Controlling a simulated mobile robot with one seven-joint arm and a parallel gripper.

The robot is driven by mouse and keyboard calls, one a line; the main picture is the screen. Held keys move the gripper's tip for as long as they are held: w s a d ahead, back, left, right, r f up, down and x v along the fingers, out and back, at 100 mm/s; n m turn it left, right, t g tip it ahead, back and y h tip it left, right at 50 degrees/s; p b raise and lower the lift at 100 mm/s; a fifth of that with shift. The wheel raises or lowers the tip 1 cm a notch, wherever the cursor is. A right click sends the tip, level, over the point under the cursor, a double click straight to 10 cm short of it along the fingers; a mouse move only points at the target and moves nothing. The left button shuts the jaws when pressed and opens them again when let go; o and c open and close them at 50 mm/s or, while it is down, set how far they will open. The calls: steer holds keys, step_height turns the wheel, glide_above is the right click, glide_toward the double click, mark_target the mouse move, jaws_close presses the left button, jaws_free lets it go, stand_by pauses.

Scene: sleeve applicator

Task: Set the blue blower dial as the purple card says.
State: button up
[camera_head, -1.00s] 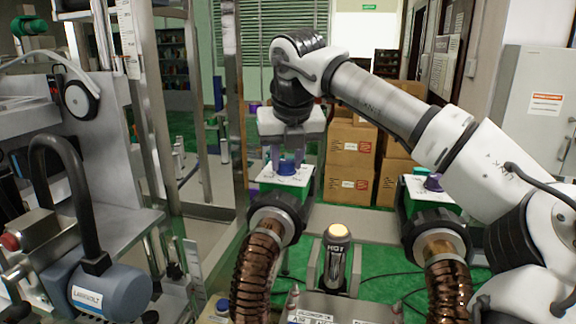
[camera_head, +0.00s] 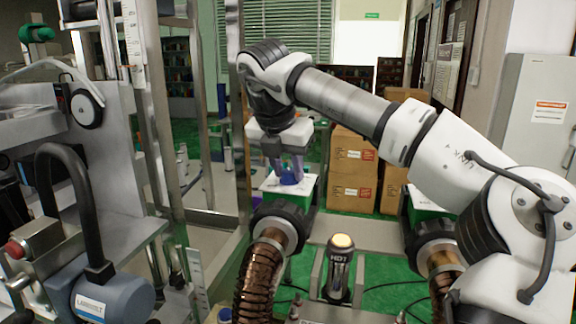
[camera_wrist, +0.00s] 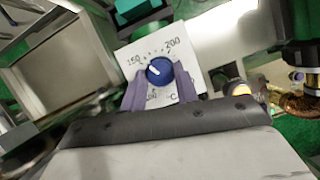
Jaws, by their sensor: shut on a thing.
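The blue dial (camera_head: 291,178) sits on the white top of a green box (camera_head: 306,203) at centre. In the wrist view the dial (camera_wrist: 159,71) has a white pointer mark on its left half, aimed up and left. The fingers also show in the wrist view (camera_wrist: 160,82). I cannot make out a purple card.
A second green box with a white top (camera_head: 424,202) stands to the right, partly behind my arm. Cardboard boxes (camera_head: 352,165) stand behind. A metal machine frame (camera_head: 226,130) is close on the left.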

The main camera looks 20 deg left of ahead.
stand_by(0.4)
steer(key=o, duration=1)
